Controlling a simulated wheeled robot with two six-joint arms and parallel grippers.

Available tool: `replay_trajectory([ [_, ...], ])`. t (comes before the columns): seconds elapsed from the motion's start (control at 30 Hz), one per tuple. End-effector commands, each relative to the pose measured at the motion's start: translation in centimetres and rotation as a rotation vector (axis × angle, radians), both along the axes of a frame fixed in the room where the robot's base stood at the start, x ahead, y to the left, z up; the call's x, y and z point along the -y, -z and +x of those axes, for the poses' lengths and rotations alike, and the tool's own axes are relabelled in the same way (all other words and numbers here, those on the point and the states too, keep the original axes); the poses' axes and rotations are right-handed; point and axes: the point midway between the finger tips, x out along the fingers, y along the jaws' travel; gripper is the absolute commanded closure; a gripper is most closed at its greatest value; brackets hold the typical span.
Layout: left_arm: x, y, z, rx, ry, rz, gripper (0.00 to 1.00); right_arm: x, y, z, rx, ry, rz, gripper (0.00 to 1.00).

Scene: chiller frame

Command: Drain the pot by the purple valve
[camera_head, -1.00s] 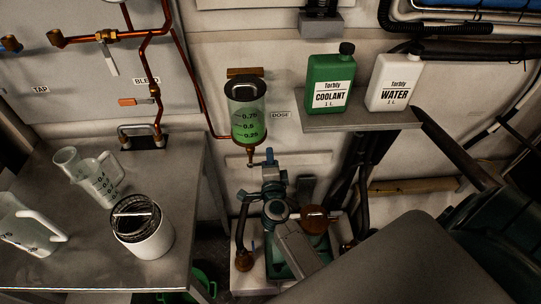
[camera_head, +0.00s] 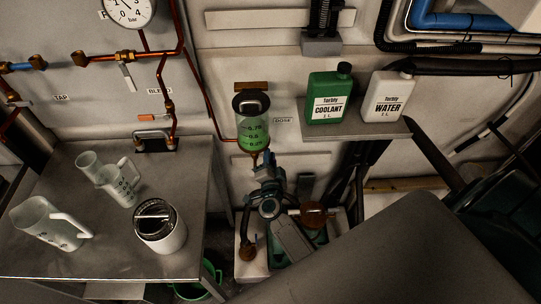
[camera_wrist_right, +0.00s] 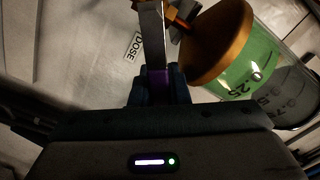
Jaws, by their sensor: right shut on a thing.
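The pot is a clear graduated cylinder (camera_head: 251,128) with a dark top and green liquid inside, fixed to the wall. In the right wrist view the pot (camera_wrist_right: 250,62) appears upside down, with its brass base at the upper left. My right gripper (camera_head: 264,160) is just under the pot, at its outlet. The jaws hide most of the valve. My left gripper is not in view.
A grey shelf (camera_head: 355,131) to the right holds a green coolant bottle (camera_head: 328,97) and a white water bottle (camera_head: 388,97). A steel table (camera_head: 105,253) at the left carries clear jugs (camera_head: 48,222) and a white lidded container (camera_head: 160,229). Copper pipes run along the wall.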

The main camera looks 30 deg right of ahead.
Motion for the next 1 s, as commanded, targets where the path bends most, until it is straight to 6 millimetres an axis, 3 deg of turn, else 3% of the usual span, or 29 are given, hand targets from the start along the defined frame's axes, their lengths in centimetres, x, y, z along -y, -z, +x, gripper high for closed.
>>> replay_trajectory([
  [0.33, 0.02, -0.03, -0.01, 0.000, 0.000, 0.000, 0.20, 0.03, -0.17, 0.11, 0.002, 0.001, -0.003, 1.00],
  [0.37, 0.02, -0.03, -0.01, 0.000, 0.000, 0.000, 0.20, 0.02, -0.17, 0.10, 0.002, 0.001, -0.003, 0.83],
  [0.47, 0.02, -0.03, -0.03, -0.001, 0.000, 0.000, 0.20, 0.02, -0.16, 0.10, 0.003, 0.001, -0.002, 0.63],
  [1.0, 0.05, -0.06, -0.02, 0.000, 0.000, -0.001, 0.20, -0.05, -0.41, 0.23, 0.006, -0.001, -0.003, 0.63],
])
